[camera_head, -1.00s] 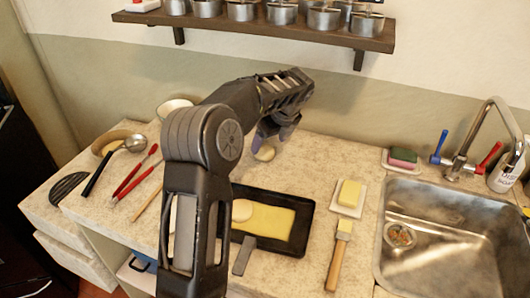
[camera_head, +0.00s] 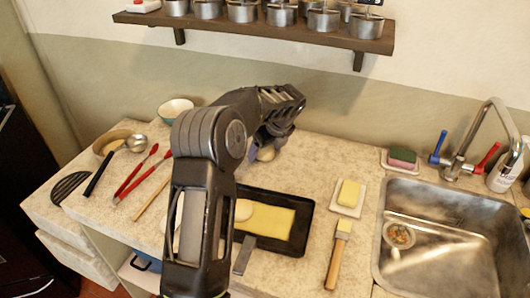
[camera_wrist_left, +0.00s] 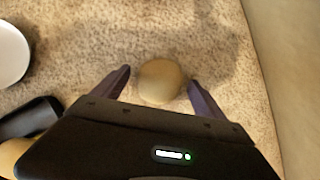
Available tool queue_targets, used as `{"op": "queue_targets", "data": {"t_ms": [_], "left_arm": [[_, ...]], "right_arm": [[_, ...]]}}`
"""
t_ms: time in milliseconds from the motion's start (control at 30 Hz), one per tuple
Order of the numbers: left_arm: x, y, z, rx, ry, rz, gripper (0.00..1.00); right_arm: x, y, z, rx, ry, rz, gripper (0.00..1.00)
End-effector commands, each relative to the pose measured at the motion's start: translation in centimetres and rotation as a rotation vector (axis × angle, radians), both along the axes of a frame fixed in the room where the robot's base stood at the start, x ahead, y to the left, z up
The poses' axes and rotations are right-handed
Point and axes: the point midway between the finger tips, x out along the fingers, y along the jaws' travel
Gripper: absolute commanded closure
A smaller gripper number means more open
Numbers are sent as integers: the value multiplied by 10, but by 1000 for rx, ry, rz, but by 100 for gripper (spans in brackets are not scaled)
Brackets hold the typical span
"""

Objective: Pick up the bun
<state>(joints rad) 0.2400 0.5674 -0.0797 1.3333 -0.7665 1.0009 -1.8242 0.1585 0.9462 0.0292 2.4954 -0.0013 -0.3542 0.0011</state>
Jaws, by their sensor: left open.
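The round tan bun (camera_wrist_left: 160,82) lies on the stone counter, between the two fingers of my left gripper (camera_wrist_left: 159,77) in the left wrist view. The fingers are open on either side of it, with a small gap at each side. In the head view the bun (camera_head: 266,153) is partly hidden beneath my left gripper (camera_head: 268,143), near the back of the counter. My right gripper is in neither view.
A black tray (camera_head: 304,216) with a yellow slab and a pale round piece lies in front. Butter (camera_head: 349,193), a wooden-handled brush (camera_head: 337,255) and the sink (camera_head: 450,240) are right. Utensils and a bowl (camera_head: 175,109) are left. A shelf (camera_head: 270,31) with metal pots hangs above.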

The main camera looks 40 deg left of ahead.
Motion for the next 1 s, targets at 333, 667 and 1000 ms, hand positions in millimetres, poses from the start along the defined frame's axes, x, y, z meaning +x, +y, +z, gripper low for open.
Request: {"op": "queue_targets", "data": {"t_ms": [333,667,1000], "left_arm": [[0,0,0,0,0,0,17],[0,0,0,0,0,0,43],[0,0,0,0,0,0,71]], "right_arm": [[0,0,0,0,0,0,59],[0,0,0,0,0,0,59],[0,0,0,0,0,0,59]]}}
